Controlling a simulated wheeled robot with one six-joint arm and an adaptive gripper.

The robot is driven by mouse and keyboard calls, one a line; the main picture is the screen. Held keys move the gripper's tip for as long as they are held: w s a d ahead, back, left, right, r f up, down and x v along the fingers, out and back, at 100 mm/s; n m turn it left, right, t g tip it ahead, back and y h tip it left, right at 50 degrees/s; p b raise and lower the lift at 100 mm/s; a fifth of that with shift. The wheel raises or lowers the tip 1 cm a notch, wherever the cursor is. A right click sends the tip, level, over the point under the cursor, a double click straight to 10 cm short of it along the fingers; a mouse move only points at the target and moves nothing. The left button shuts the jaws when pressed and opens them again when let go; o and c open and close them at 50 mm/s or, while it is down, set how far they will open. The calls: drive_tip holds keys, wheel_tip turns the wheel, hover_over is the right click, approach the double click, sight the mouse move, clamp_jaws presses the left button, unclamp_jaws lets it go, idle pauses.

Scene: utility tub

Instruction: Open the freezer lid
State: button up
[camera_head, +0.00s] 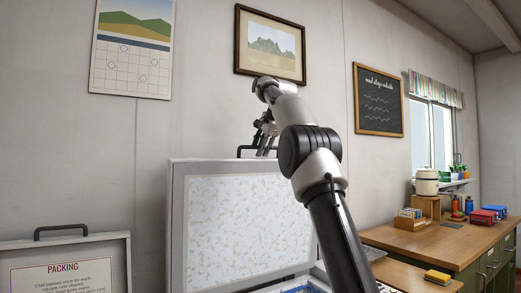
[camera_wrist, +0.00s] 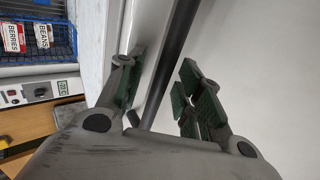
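The freezer lid (camera_head: 235,225) stands raised and nearly upright in the head view, its frosty inner panel facing me. Its dark handle (camera_head: 243,149) shows at the top edge, partly hidden by my gripper (camera_head: 265,140). In the wrist view the dark handle bar (camera_wrist: 180,50) runs between the spread green-padded fingers of my gripper (camera_wrist: 160,95). A gap shows between the bar and the right finger; I cannot tell whether the left finger touches the bar. The pale lid edge (camera_wrist: 152,35) lies beside the left finger.
A second upright panel with a PACKING label (camera_head: 62,268) and a handle stands at left. In the wrist view, a blue basket (camera_wrist: 40,47) holds BERRIES and BEANS packs. A wooden counter (camera_head: 430,240) with boxes and jars is at right. The wall is close behind the lid.

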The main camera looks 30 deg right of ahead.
drive_tip(key=v, duration=0.7)
idle(0.3)
